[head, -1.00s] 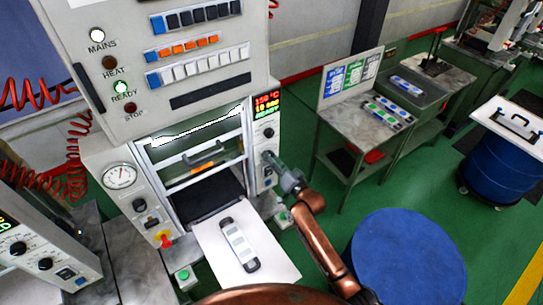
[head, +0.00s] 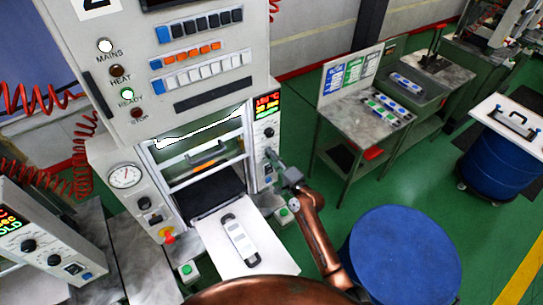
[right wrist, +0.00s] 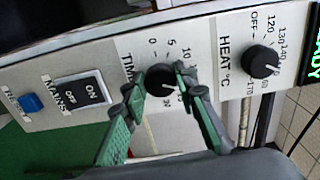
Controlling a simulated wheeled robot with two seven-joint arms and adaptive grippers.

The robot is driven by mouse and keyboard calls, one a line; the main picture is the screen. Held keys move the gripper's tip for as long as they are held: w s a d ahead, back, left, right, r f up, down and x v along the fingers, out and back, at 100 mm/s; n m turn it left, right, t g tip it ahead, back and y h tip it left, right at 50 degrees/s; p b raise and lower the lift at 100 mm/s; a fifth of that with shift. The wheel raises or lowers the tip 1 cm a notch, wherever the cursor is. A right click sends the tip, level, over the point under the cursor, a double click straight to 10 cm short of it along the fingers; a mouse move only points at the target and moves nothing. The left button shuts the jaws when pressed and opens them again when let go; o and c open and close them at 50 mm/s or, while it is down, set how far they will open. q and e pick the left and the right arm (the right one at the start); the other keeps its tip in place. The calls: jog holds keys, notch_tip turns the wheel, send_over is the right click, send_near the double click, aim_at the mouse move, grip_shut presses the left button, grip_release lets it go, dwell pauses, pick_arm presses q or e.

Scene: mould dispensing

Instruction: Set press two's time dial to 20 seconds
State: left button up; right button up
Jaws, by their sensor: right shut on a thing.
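Press two (head: 205,75) stands at the left centre of the head view, with a narrow control panel on its right side. In the right wrist view its black time dial (right wrist: 160,79) sits under the word TIME, beside a scale reading 0, 5, 10. My right gripper (right wrist: 158,88) has its two green fingers on either side of this dial, shut on it. The fingers hide part of the scale, and I cannot read the dial's setting. In the head view my right gripper (head: 272,157) reaches the panel from the right. My left gripper is not in view.
The black heat dial (right wrist: 260,61) is close to the right finger. A MAINS rocker switch (right wrist: 84,93) and a blue button (right wrist: 31,103) lie to the left. A white board with a grey mould (head: 239,240) extends before the press. A blue drum (head: 403,257) stands right of my arm.

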jog(key=shift+m, duration=0.3)
dwell(0.4)
jog(key=o, duration=1.1)
jog(key=shift+o, duration=0.3)
jog(key=v, duration=1.2)
